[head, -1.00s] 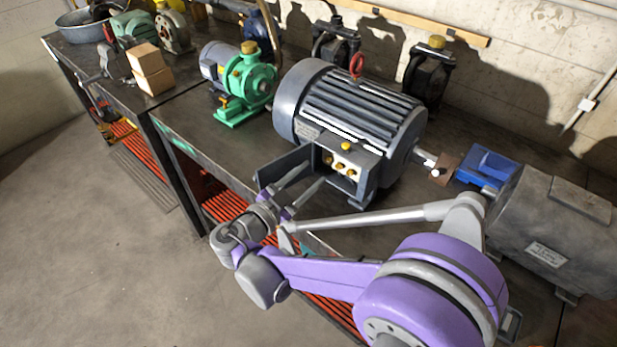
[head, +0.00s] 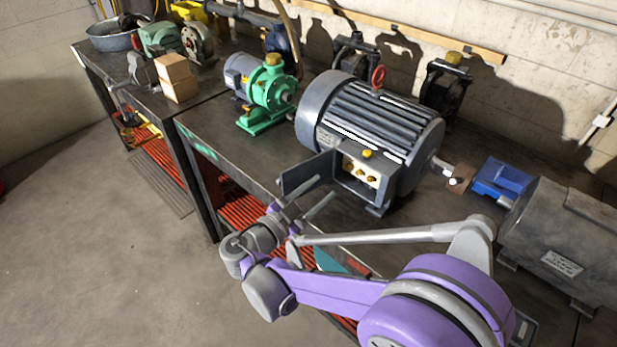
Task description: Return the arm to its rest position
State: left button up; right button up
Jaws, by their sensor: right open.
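My right arm comes in from the lower right, with a purple and grey shoulder and forearm. Its right gripper (head: 305,200) is open, with its two grey fingers apart and nothing visible between them. It is in front of the large grey finned motor (head: 370,115), close to the open cover plate (head: 308,172) of its terminal box. From this angle I cannot tell whether a fingertip touches the plate. The terminal box (head: 360,172) shows several brass studs and a yellow knob on top. My left gripper is not in view.
A green pump (head: 265,95) stands left of the motor on the dark workbench (head: 215,120). A blue vise (head: 500,178) and another grey motor (head: 570,235) are at the right. Cardboard boxes (head: 176,78) sit further left. The concrete floor (head: 100,250) at left is clear.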

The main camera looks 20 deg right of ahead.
jog(key=s+d+f+n+y, duration=0.1)
jog(key=n, duration=0.1)
jog(key=s+d+f+n+g+y, duration=0.1)
jog(key=s+y, duration=0.1)
jog(key=s+d+f+n+g+y, duration=0.1)
jog(key=s+f+n, duration=0.1)
jog(key=shift+s+d+f+n+y, duration=0.1)
jog(key=shift+d+n+y, duration=0.15)
jog(key=shift+n+y, duration=0.05)
jog(key=s+a+f+n+y+p, duration=0.1)
jog(key=s+a+f+n+y, duration=0.5)
jog(key=s+a+n+y, duration=0.4)
jog(key=s+n+y, duration=0.2)
jog(key=s, duration=0.1)
jog(key=shift+f+n+p, duration=0.2)
jog(key=shift+n+p, duration=0.1)
jog(key=shift+d, duration=0.1)
